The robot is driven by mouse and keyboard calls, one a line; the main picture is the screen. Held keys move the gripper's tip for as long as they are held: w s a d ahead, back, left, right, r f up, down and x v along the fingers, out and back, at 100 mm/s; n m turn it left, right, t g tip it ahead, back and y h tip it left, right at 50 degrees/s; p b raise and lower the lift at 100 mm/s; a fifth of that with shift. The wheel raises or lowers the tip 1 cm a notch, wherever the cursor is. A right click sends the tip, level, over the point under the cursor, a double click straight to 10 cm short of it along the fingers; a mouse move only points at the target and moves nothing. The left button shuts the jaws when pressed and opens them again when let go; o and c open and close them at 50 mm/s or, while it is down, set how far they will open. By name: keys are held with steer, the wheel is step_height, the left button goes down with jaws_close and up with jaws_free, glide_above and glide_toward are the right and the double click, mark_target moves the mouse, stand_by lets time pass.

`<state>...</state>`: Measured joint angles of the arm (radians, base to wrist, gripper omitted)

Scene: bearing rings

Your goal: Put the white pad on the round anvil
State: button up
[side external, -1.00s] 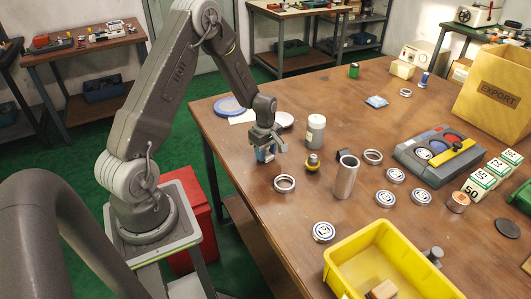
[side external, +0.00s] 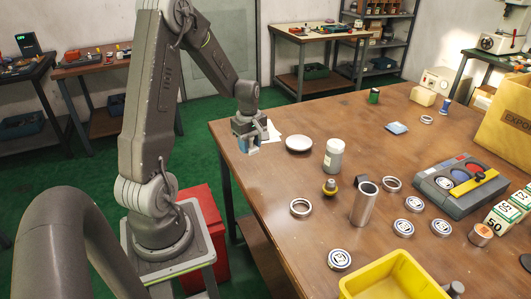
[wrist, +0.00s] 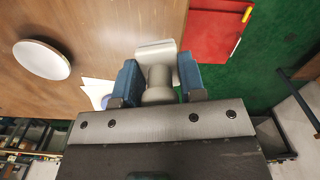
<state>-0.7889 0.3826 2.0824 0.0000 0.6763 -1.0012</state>
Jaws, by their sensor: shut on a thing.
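My gripper (wrist: 158,84) has blue fingers shut on a pale piece (wrist: 157,50) with a round grey neck and a flat white end. In the side view, my gripper (side external: 250,143) hangs near the table's left edge. I cannot tell whether the held piece is the white pad. A round white disc (side external: 299,144) lies on the table to the right of my gripper; it also shows in the wrist view (wrist: 42,60). White paper (side external: 272,133) lies behind my gripper. Which thing is the round anvil is not clear.
A white-capped jar (side external: 334,155), a metal tube (side external: 364,204), a metal ring (side external: 300,208) and several labelled discs stand or lie to the right. A yellow bin (side external: 395,280) is at the front. The table's edge and a red cabinet (wrist: 215,35) are close to my gripper.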

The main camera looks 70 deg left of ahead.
steer(key=shift+s+a+r, duration=0.15)
steer(key=shift+a+r, duration=0.05)
steer(key=shift+a, duration=0.15)
steer(key=w+a+r+m, duration=0.3)
steer(key=w+a, duration=0.6)
steer(key=a, duration=0.1)
glide_above(296, 147)
steer(key=f, duration=0.7)
steer(key=shift+d, duration=0.2)
steer(key=shift+f, duration=1.9)
steer(key=shift+f, duration=0.1)
steer(key=o, duration=0.9)
steer(key=shift+o, duration=0.2)
